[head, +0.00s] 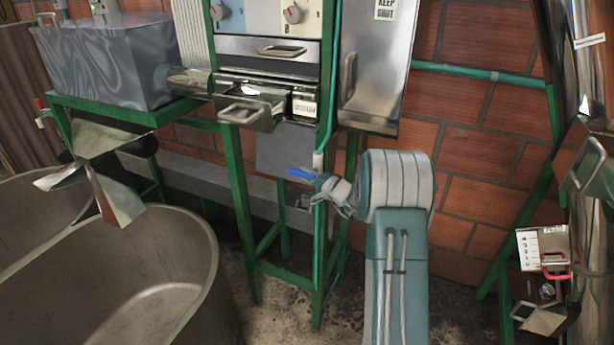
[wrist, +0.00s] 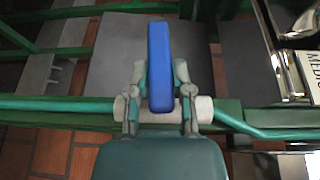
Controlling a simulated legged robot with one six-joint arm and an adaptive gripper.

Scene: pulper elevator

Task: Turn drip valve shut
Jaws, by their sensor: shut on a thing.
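The drip valve shows as a blue lever handle (head: 299,174) on the green pipe in front of the machine's frame. It also shows in the wrist view as a long blue bar (wrist: 160,62) over a pale valve body (wrist: 203,108). My gripper (head: 322,181) reaches the valve from the right in the head view. In the wrist view my gripper (wrist: 161,92) has one finger on each side of the blue handle, shut on it. The fingers hide part of the valve body.
A metal tub (head: 185,270) stands at the lower left. The green frame leg (head: 243,210) is left of the valve. A metal drawer with a handle (head: 250,108) sits above it. A brick wall (head: 490,140) is behind.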

